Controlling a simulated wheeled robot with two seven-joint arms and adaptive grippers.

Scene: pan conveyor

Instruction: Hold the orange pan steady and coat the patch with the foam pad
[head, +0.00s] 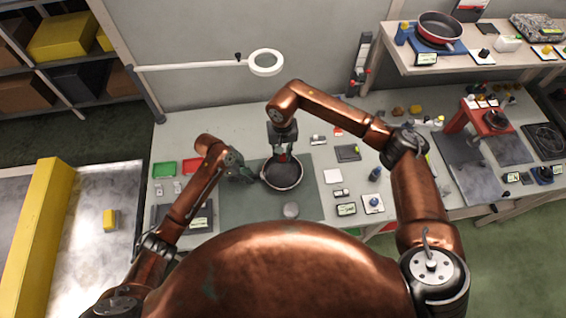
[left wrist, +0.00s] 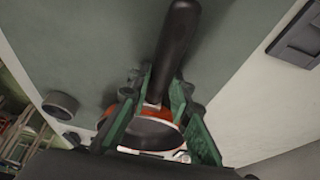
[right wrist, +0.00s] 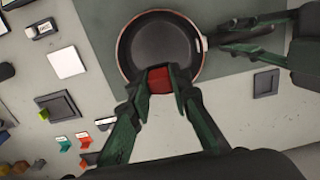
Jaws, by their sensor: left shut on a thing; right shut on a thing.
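The orange pan (head: 282,175) sits on the dark green mat, with a dark inside and an orange rim. It also shows in the right wrist view (right wrist: 158,40). My left gripper (head: 250,174) is shut on its black handle (left wrist: 176,45), on the pan's left side in the head view. My right gripper (right wrist: 160,82) is shut on a red block (right wrist: 162,92), which looks like the foam pad. The pad is over the pan's far edge in the head view; I cannot tell if it touches the pan. I cannot make out the patch.
The green mat (head: 235,205) lies on a pale bench. A grey round piece (head: 291,210) sits in front of the pan. Green (head: 164,169) and red (head: 191,166) trays are at left. White tile (head: 332,175) and small items stand at right. A ring lamp (head: 265,62) is behind.

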